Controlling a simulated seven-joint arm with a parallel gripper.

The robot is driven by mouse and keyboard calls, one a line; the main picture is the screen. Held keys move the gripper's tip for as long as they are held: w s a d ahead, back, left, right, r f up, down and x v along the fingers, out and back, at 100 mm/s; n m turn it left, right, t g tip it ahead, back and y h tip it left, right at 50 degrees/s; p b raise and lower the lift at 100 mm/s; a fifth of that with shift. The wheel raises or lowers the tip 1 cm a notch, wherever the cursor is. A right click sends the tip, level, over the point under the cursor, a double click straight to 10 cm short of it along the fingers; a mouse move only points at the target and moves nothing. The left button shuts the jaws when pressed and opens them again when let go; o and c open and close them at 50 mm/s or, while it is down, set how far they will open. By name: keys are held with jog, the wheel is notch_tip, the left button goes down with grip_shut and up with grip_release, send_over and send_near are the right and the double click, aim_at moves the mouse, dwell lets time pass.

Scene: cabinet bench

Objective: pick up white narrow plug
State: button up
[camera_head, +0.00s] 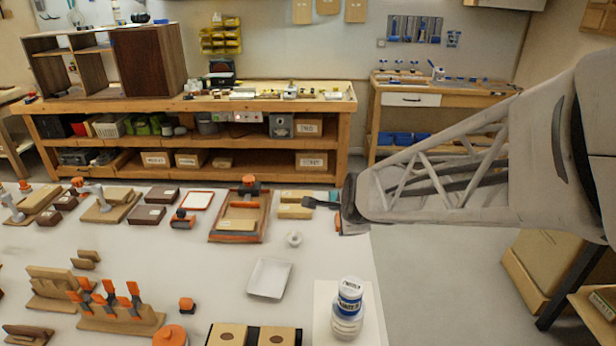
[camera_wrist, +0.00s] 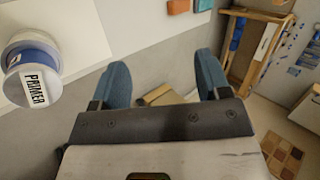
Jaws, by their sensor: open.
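A small white round piece (camera_head: 293,238), which looks like the white narrow plug, sits on the white table (camera_head: 220,275) beyond the square white dish. It is too small to make out its shape well. My gripper (camera_head: 322,203) is above the table's right side, beyond the white piece and to its right, partly hidden by my arm. In the wrist view my gripper (camera_wrist: 160,75) has its two blue fingers wide apart with nothing between them. The white piece cannot be made out in the wrist view.
A square white dish (camera_head: 269,278) lies nearer than the white piece. A primer bottle (camera_head: 347,308) stands at the front right and shows in the wrist view (camera_wrist: 32,70). A wooden tray (camera_head: 240,215) and blocks (camera_head: 295,211) lie behind. Orange clamps (camera_head: 108,297) stand at the left.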

jog(key=w+a+f+m+t, duration=0.3)
jog(key=w+a+f+m, duration=0.5)
jog(key=w+f+m, duration=0.15)
jog(key=m+t, duration=0.2)
jog(key=m, duration=0.7)
send_near(294, 238)
jog(key=x, duration=0.5)
jog(key=shift+s+f, duration=0.1)
jog(key=shift+x, duration=1.3)
jog(key=shift+x, duration=2.6)
jog(key=shift+d, duration=0.1)
jog(key=shift+c, duration=0.5)
jog(key=c, duration=0.7)
